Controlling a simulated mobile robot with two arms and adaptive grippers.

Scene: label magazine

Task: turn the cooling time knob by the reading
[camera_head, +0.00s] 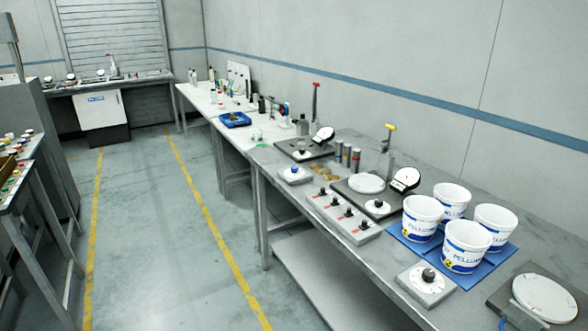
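Several knobs stand on the long grey bench; no label is readable, so I cannot tell which is the cooling time knob. A grey box with one black knob (428,275) sits at the front edge. A long panel with several black knobs (342,215) lies further back, with red marks beside them. Another small box with a knob (295,171) is beyond it. A tilted round dial (406,179) stands behind a plate device with its own black knob (378,204). A second dial (323,134) is further back. Their readings are too small to tell. Neither gripper is in view.
Several white buckets (464,246) stand on a blue mat (411,248) on the bench. A round white plate device (545,298) is at the lower right. A blue tray (235,119) lies further back. The floor aisle (150,220) between yellow lines is clear.

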